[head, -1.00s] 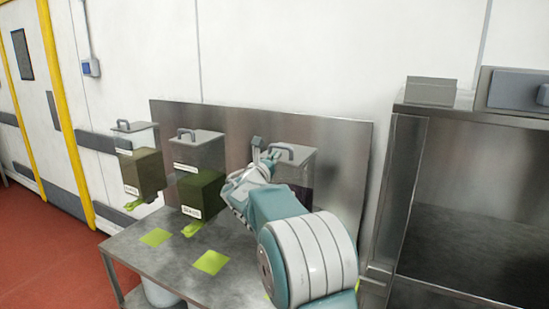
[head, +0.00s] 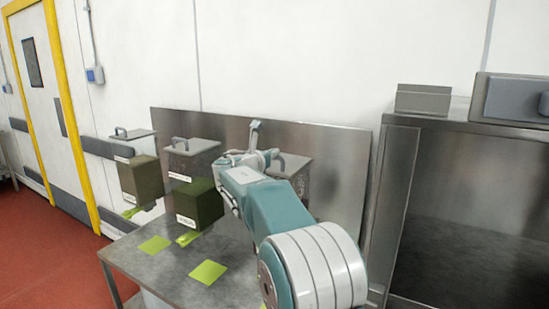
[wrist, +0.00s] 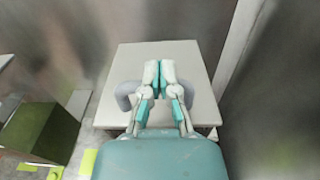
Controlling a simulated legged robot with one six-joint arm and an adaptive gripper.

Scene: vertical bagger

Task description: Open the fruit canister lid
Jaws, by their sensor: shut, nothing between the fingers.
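The right-hand canister (head: 302,180), which has a grey lid (head: 293,164), stands behind my arm; its front is mostly hidden and no label shows. In the wrist view the lid (wrist: 203,80) is a pale square plate lying flat, with a curved grey handle (wrist: 126,95) showing on both sides of my fingers. My gripper (wrist: 159,70) is shut and empty, its fingertips over the middle of the lid, across the handle. I cannot tell whether it touches the handle. In the head view my gripper (head: 266,157) is at the lid's left side.
Two other lidded canisters, the left one (head: 140,180) and the middle one (head: 200,205), stand to the left with labels. Green squares (head: 208,272) lie on the steel table (head: 165,265). A steel back panel (head: 330,150) rises behind, and a steel cabinet (head: 400,190) stands right.

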